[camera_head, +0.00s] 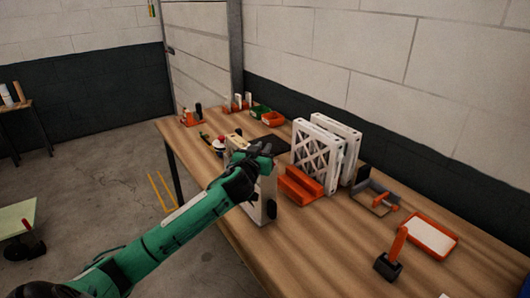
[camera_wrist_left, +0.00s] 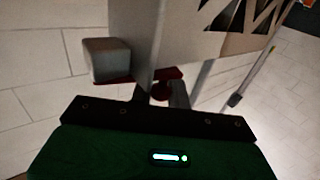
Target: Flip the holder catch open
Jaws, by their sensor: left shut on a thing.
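A white upright holder (camera_head: 262,205) stands near the table's front edge, partly hidden behind my left arm. My left gripper (camera_head: 264,150) is at its top. In the left wrist view, a white panel with dark triangular openings (camera_wrist_left: 230,18) rises in front of the gripper. A dark red catch (camera_wrist_left: 168,74) lies at the fingers (camera_wrist_left: 160,95), and the gripper is shut on it. A grey block (camera_wrist_left: 106,58) sits at the left end of the red part. The exact grip is dark and hard to see. My right gripper is not in view.
White framed filters (camera_head: 318,155) stand in an orange rack (camera_head: 300,185) right of my gripper. A grey and orange fixture (camera_head: 374,198), an orange-rimmed tray (camera_head: 430,238) and an orange-handled tool (camera_head: 392,255) are farther right. Small bins (camera_head: 272,119) stand behind.

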